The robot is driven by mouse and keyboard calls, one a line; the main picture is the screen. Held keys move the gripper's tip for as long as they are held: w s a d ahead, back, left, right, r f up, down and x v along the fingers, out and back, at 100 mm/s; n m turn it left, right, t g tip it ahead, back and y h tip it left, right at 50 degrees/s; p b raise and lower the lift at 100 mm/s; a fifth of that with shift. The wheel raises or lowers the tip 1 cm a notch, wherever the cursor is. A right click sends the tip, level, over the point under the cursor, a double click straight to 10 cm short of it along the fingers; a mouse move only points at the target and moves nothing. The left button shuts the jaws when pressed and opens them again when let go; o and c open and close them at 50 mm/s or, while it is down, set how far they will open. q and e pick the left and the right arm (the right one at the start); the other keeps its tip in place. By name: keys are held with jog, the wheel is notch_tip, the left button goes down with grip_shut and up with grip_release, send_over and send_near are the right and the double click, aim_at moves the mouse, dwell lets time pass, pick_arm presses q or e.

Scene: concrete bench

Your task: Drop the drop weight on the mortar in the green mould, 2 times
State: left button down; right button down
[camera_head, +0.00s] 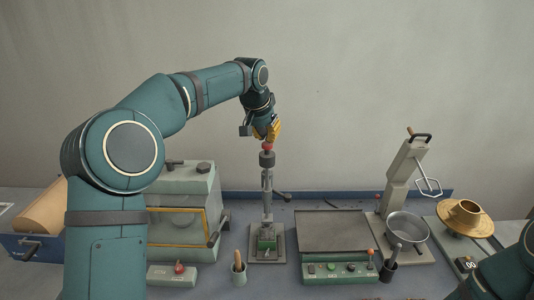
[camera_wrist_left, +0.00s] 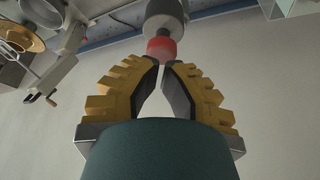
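The drop-weight stand has a grey post with a dark, thick weight (camera_head: 267,159) near its top and a red knob above it. My left gripper (camera_head: 270,138) has come down from above to the red knob. In the left wrist view the yellow fingers (camera_wrist_left: 160,66) lean together, their tips close at the near edge of the red knob (camera_wrist_left: 162,48). Whether they clasp the knob is unclear. The green mould (camera_head: 266,243) sits on the base plate at the foot of the post. The mortar inside is too small to make out. My right gripper is out of view.
A cup with a wooden-handled tool (camera_head: 239,272) stands front left of the stand. A grey machine (camera_head: 185,185) is at left. A flat table with a green control box (camera_head: 340,269), a metal bowl (camera_head: 407,228) and a brass bowl (camera_head: 465,217) stand at right.

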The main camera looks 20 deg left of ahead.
pick_arm(q)
jog(key=shift+f+b, duration=0.55)
jog(key=shift+f, duration=0.45)
jog(key=shift+r, duration=0.1)
notch_tip(320, 180, up, 4)
jog(key=p, duration=0.4)
